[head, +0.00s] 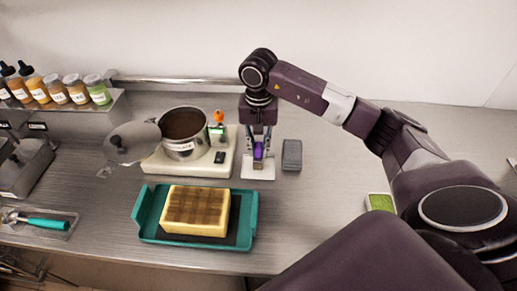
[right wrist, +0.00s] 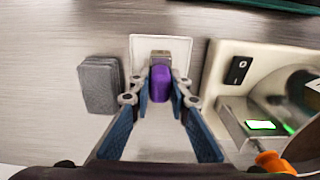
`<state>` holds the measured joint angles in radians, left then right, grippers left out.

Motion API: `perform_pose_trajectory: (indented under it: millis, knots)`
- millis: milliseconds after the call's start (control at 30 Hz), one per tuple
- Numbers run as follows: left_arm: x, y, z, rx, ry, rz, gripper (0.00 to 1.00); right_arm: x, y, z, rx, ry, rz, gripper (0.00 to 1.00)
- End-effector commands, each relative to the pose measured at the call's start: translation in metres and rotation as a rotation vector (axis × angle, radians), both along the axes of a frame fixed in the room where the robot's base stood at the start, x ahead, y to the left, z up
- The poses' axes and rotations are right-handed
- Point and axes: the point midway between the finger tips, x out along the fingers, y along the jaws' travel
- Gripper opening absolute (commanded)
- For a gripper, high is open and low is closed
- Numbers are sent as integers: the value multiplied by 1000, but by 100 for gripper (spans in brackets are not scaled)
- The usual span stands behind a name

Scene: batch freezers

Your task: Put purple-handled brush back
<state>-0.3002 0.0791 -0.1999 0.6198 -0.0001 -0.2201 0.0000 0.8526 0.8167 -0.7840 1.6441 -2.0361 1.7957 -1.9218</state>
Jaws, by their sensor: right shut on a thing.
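The purple-handled brush (head: 258,151) is between the fingers of my right gripper (head: 258,146), which is shut on its handle. In the right wrist view the purple handle (right wrist: 160,86) shows between my right gripper's fingers (right wrist: 161,72), with a pale metallic part at its far end. Beneath it is a small white tray (head: 258,174), which also shows in the right wrist view (right wrist: 140,50). I cannot tell whether the brush touches the tray. My left gripper is not in view.
A grey block (head: 292,155) stands right of the tray. Left of it is a cream appliance (head: 222,166) bearing a metal pot (head: 180,150). In front is a teal tray (head: 147,217) with a yellow block (head: 196,210). The counter right of the grey block is fairly clear.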

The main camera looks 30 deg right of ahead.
Motion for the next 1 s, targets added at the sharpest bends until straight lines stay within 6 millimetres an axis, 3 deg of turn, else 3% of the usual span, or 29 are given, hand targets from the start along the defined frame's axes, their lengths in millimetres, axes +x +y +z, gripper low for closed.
perform_pose_trajectory:
  millis: [133, 500, 533, 667, 1000]
  knots:
    - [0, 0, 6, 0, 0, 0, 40, 0, 0, -15, 1, 1, 0, 0]
    - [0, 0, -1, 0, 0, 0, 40, 0, 0, -21, 0, -1, 0, 0]
    - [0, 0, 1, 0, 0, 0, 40, 0, 0, -19, 0, -1, 0, 20]
    - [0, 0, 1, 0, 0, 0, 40, 0, 0, -19, 0, 0, 0, 34]
    - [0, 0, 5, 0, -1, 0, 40, 0, 0, -16, 0, 0, 0, 34]
